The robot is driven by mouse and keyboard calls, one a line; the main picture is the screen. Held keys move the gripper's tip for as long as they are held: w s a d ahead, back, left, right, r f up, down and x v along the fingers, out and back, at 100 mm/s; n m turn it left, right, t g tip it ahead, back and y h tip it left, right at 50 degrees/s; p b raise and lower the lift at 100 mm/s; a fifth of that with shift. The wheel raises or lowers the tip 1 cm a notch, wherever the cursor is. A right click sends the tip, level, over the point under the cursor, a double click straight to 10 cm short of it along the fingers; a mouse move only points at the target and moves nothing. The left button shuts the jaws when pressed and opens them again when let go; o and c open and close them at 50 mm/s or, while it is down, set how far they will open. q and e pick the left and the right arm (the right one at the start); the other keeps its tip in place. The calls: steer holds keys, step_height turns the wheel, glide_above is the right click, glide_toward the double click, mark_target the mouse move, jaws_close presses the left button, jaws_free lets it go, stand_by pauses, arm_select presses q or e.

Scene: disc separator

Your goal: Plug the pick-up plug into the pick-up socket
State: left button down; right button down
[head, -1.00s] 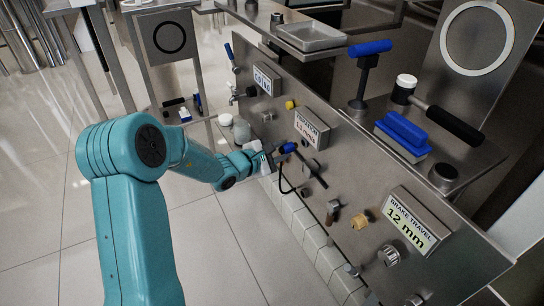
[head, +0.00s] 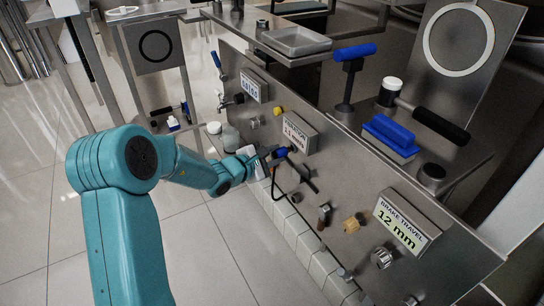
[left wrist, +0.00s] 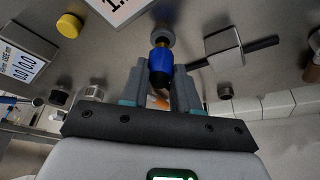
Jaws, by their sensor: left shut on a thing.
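The pick-up plug is a blue plug (head: 281,153) with a dark cable hanging in a loop below it. My left gripper (head: 268,158) is shut on it, in front of the sloping metal panel. In the left wrist view the blue plug (left wrist: 161,64) lies between the fingers of my left gripper (left wrist: 160,88). Its brass-coloured front end points at a round grey socket (left wrist: 162,35) on the panel, probably the pick-up socket. They overlap in this view, and I cannot tell whether the tip is inside. My right gripper is not in view.
A black-handled lever (head: 306,179) sits on the panel just right of the plug; its mount (left wrist: 224,44) shows close by in the left wrist view. The elongation display (head: 298,131) is just above. A yellow knob (head: 278,111) and brake travel display (head: 404,226) are farther off.

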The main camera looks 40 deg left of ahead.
arm_select(q)
steer(key=shift+w+d, duration=0.2)
steer(key=shift+w, duration=0.3)
steer(key=shift+w+d+b, duration=0.2)
steer(key=shift+w+b, duration=0.35)
steer(key=c, duration=0.8)
jaws_free()
steer(key=p+v, duration=0.1)
steer(key=v, duration=0.5)
steer(key=p+v, duration=0.1)
steer(key=v, duration=0.6)
steer(key=a+f+p+v, duration=0.1)
steer(key=v, duration=0.6)
